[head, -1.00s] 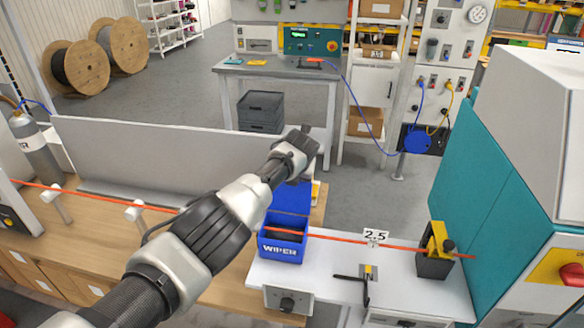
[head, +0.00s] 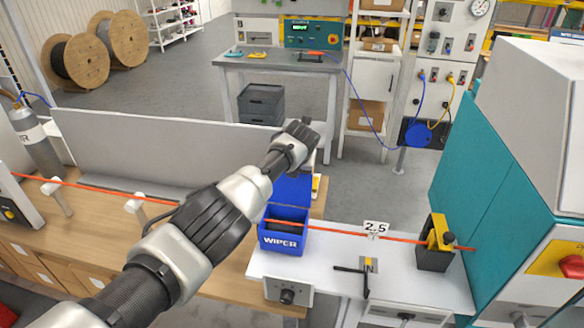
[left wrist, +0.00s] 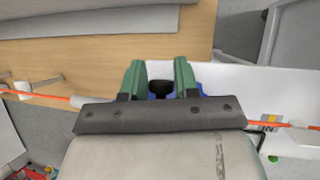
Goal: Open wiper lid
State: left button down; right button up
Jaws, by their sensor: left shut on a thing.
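The blue wiper box (head: 282,240), with WIPER on its front, sits at the left end of the white bench. Its blue lid (head: 292,188) stands raised at the back, and the box is open at the top. My left gripper (left wrist: 160,76) is above and behind the box; in the head view its fingers are hidden by the wrist. In the left wrist view its green fingers are shut on a black piece (left wrist: 160,90), seemingly the lid's grip, with bits of blue beside it. My right gripper is not in view.
An orange cable (head: 330,233) runs across the bench through the box, past a 2.5 tag (head: 375,229) to a black and yellow block (head: 436,245). A grey panel (head: 150,143) stands behind the wooden bench on the left. A teal machine (head: 475,180) stands on the right.

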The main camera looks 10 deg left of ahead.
pick_arm(q)
jog(key=shift+s+d+f, duration=0.1)
jog(key=shift+s+f, duration=0.05)
jog(key=shift+f, duration=0.25)
